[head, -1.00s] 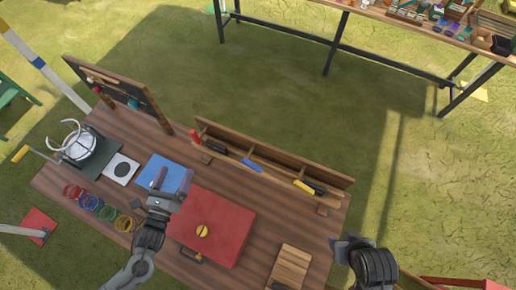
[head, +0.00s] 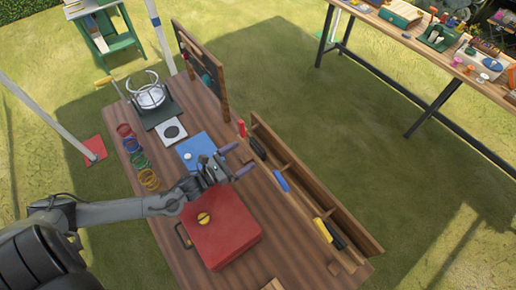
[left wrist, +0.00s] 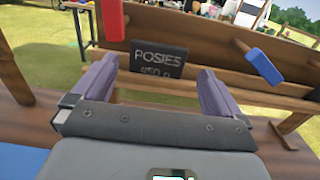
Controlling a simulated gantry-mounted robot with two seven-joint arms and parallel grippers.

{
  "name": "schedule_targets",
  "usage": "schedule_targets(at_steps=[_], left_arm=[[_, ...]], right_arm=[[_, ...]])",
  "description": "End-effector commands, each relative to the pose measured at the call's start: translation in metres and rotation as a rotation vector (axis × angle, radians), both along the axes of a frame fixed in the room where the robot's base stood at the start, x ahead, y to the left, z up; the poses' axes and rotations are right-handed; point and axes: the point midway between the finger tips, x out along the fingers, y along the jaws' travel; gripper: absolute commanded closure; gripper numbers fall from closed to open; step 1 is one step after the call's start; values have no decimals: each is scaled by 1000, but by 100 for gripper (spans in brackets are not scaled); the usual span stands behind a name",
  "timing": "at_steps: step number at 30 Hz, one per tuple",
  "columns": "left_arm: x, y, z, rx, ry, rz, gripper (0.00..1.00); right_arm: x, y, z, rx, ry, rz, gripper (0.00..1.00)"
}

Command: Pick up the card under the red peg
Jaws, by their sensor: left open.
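The red peg (head: 241,128) stands at the far end of the long wooden rack in the head view; it also hangs at the upper left of the left wrist view (left wrist: 114,20). A dark card (left wrist: 157,60) with chalky writing, "POSIES" and a blurred price, leans on the rack below and right of this peg. It seems to be the black piece beside the peg in the head view (head: 258,148). My left gripper (head: 236,159) is open and empty, facing the rack. In the left wrist view the card shows between its fingers, beyond them. My right gripper is out of view.
A blue peg (head: 281,181) and a yellow peg (head: 322,230) sit along the rack (head: 335,210). A red box (head: 222,235), blue mat (head: 205,145), several coloured rings (head: 138,160) and a chalkboard (head: 205,75) are on the table.

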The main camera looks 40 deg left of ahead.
Motion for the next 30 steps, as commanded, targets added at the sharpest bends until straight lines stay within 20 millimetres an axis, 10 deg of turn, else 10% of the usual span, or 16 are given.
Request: schedule_targets(at_steps=[26, 30], left_arm=[[54, -12, -5, -1, 1, -1, 0], [54, -12, -5, -2, 1, -1, 20]], right_arm=[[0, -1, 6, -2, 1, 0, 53], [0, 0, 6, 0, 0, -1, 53]])
